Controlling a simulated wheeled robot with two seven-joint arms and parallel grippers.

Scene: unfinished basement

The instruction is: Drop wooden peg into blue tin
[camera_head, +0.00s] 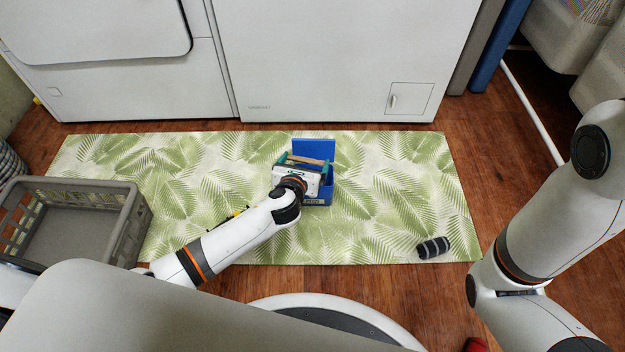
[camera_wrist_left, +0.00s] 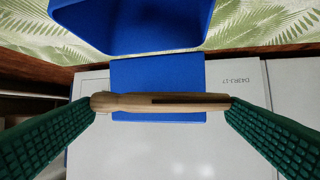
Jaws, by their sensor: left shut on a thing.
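A grey crate (camera_head: 138,222) stands at the left on the mat (camera_head: 390,190). White appliances (camera_head: 340,60) line the back. The mat right of the tin is clear.

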